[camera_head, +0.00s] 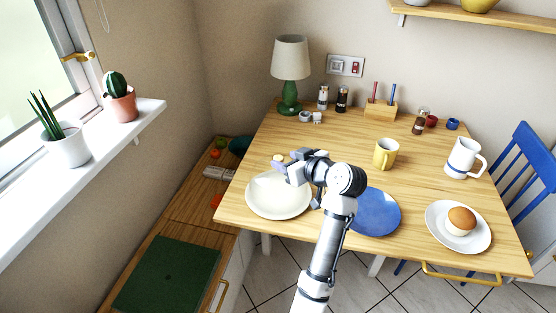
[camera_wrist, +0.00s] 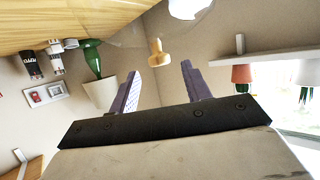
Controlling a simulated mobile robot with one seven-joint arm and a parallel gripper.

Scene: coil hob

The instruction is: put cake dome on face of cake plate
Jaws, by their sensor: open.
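The cake dome looks like faint clear glass with a wooden knob (camera_wrist: 158,52). In the wrist view the knob is ahead of and between the fingers, with no contact visible. In the head view a pale knob (camera_head: 278,160) shows at my gripper's tip, above a large white plate (camera_head: 265,208) at the table's left. The glass is too faint to tell whether it rests on that plate. My gripper (camera_wrist: 160,72) is open and empty; its tip (camera_head: 285,166) also shows in the head view.
A blue plate (camera_head: 380,212) lies right of my arm, partly hidden. A yellow mug (camera_head: 385,154), a white jug (camera_head: 463,158) and a green lamp (camera_head: 290,90) stand farther back. A blue chair (camera_head: 525,170) is at the right. The table's middle is mostly clear.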

